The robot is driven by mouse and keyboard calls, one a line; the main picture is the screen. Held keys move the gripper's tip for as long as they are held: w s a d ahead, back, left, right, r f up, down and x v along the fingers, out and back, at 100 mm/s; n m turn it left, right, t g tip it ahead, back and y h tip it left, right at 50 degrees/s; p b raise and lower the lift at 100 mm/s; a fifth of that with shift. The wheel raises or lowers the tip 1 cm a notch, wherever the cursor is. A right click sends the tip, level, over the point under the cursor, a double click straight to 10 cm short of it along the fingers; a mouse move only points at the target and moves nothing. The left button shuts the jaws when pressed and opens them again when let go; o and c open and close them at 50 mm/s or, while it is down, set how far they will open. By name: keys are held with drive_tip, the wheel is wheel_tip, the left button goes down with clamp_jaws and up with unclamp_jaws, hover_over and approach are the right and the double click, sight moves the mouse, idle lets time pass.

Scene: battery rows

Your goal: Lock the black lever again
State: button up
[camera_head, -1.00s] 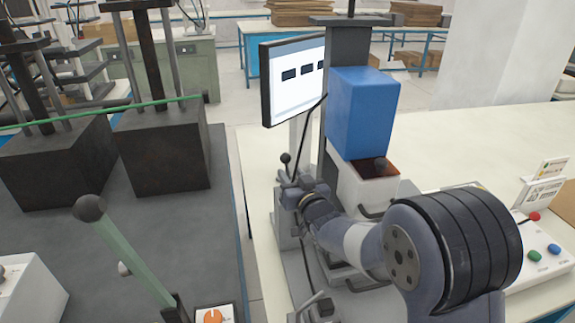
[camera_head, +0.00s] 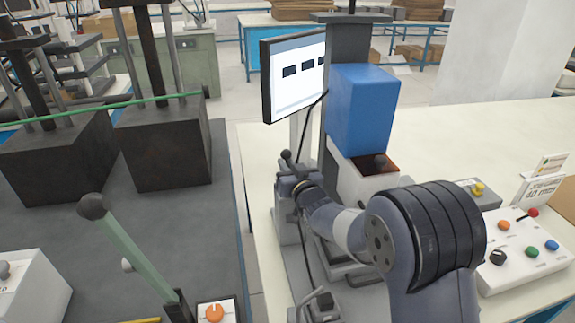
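A thin dark lever with a black ball knob (camera_head: 286,155) stands on the grey fixture (camera_head: 288,226) left of the blue block. My gripper (camera_head: 290,178) is at this lever, just below the knob. My wrist and the small scale hide the fingers, so I cannot tell whether they touch or grip the lever. The lever's lower end is hidden. A small black handle (camera_head: 322,299) is at the fixture's front. I cannot tell which is the named lever.
A monitor (camera_head: 293,77) and a dark column (camera_head: 347,45) stand behind the fixture. A control box (camera_head: 518,258) with coloured buttons is at the right. A green lever (camera_head: 137,252) with a black ball stands on the left machine. The pale table (camera_head: 470,140) is clear at the back right.

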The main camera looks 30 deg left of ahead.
drive_tip(key=shift+r, duration=0.1)
clamp_jaws()
